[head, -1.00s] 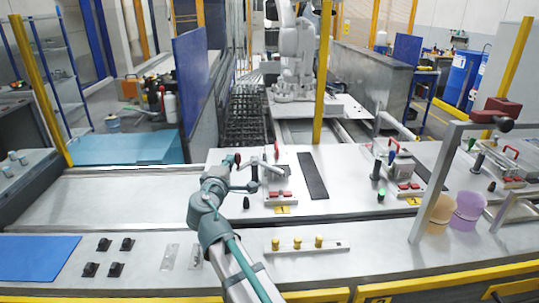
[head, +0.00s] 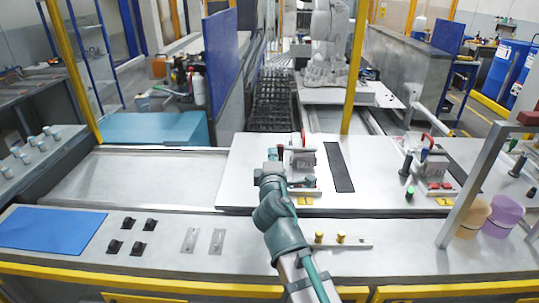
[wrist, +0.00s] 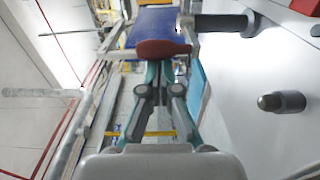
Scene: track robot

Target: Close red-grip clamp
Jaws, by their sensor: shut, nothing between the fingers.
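The red-grip clamp (head: 302,160) stands on the near fixture plate in the middle of the bench. In the wrist view my gripper's teal fingers (wrist: 164,72) are together and empty. A dark red grip (wrist: 163,48) lies just past the fingertips; I cannot tell whether they touch it. My arm hides part of the fixture's left side.
A second clamp fixture (head: 430,168) stands to the right. A grey metal frame (head: 485,175) and cups (head: 503,217) are at the right. A black strip (head: 338,167) lies beside the first fixture. The bench to the left (head: 150,175) is clear.

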